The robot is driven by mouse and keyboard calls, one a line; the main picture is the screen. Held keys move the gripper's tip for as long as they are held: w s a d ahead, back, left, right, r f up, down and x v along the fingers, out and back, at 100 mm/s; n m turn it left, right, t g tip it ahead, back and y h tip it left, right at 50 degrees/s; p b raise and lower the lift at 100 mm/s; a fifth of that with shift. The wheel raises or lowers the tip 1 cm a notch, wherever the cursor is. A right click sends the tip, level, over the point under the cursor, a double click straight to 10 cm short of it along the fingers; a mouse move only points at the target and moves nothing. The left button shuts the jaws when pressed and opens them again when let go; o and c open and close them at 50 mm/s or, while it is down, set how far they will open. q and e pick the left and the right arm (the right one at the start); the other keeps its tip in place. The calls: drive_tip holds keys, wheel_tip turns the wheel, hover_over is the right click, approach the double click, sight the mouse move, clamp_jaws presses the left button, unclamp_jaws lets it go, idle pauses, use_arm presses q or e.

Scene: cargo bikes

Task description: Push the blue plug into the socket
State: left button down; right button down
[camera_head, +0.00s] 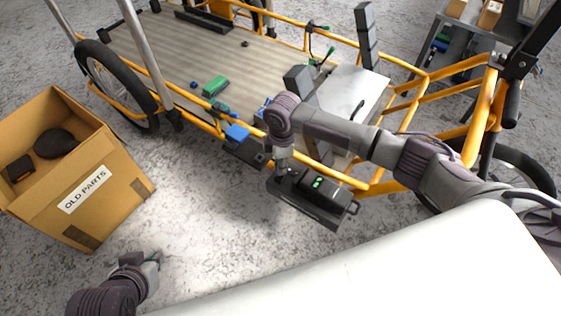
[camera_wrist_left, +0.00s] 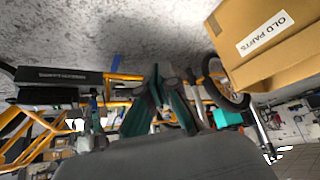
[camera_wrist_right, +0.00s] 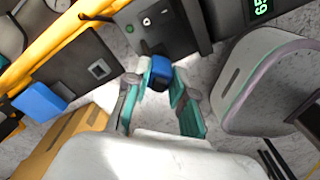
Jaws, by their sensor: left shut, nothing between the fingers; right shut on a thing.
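The blue plug (camera_wrist_right: 161,68) is pinched between the teal fingertips of my right gripper (camera_wrist_right: 158,80), clear of the dark panel beyond it. A square socket (camera_wrist_right: 98,69) with a light rim sits on a dark grey box to the left of the plug in the right wrist view. In the head view my right gripper (camera_head: 279,166) reaches down beside the box with a green display (camera_head: 317,184); the plug is hidden there. My left gripper (camera_head: 154,258) is shut and empty, low over the floor; its fingers show in the left wrist view (camera_wrist_left: 158,78).
A blue block (camera_head: 237,132) sits on the dark box (camera_head: 245,150) at the bike's side. The yellow-framed cargo bike's deck (camera_head: 190,60) carries a green item (camera_head: 215,86). A cardboard box labelled OLD PARTS (camera_head: 110,205) stands on the left. Bare floor lies between.

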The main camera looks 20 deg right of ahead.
use_arm(q)
drive_tip(key=shift+w, duration=0.25)
use_arm(e)
drive_tip(key=shift+f, duration=0.25)
use_arm(q)
drive_tip(key=shift+w+d+r+t, duration=0.15)
drive_tip(key=shift+w+t, duration=0.2)
drive_tip(key=shift+t, duration=0.05)
use_arm(e)
drive_tip(key=shift+f, duration=0.35)
use_arm(q)
drive_tip(key=shift+w+d+r, duration=0.1)
drive_tip(key=shift+w+r, duration=0.05)
drive_tip(key=shift+w, duration=0.1)
use_arm(e)
drive_tip(key=shift+f, duration=0.15)
use_arm(q)
drive_tip(key=shift+w+d+r+t+b, duration=0.2)
drive_tip(key=shift+w+r+t+b, duration=0.1)
drive_tip(key=shift+w+r+t, duration=0.15)
use_arm(e)
drive_tip(key=shift+f, duration=0.35)
use_arm(q)
drive_tip(key=shift+f, duration=0.1)
use_arm(e)
drive_tip(key=c, duration=0.9)
unclamp_jaws()
use_arm(q)
drive_tip(key=shift+w, duration=0.1)
